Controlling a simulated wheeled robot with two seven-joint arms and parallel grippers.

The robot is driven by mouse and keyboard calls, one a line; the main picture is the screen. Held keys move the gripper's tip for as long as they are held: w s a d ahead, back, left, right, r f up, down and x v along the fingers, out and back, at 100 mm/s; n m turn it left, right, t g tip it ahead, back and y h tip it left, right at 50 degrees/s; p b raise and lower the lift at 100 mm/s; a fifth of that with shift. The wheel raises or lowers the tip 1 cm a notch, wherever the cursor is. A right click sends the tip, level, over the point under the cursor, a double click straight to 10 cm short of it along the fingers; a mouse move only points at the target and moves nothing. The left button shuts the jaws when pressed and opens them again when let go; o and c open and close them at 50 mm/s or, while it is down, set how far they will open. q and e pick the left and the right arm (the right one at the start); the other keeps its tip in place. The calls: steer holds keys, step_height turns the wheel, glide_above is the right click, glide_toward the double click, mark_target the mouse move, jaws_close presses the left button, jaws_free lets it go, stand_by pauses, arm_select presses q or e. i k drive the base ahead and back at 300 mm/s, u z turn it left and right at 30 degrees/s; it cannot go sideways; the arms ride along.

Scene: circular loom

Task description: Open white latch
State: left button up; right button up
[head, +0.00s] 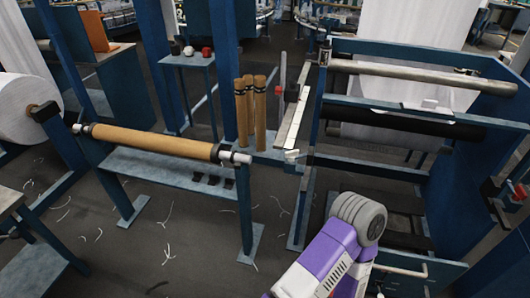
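A small white piece (291,155) that looks like the latch sits at the lower end of a pale slanted bar (293,120), beside the blue frame of the loom. It is too small to tell whether it is open or closed. A purple and white link of my own arm stands in the lower middle, below and to the right of the white piece and apart from it in the picture. Neither of my grippers shows, so what they hold is hidden.
The blue loom frame (316,110) with rollers fills the right side. Brown tubes (260,110) stand left of the white piece. A long brown roll (150,141) lies across a blue stand. Dark floor with scattered white threads is open at lower left.

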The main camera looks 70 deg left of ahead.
mark_target(293, 155)
steer(key=u, duration=1.3)
steer(key=i, duration=1)
steer(key=z, duration=0.05)
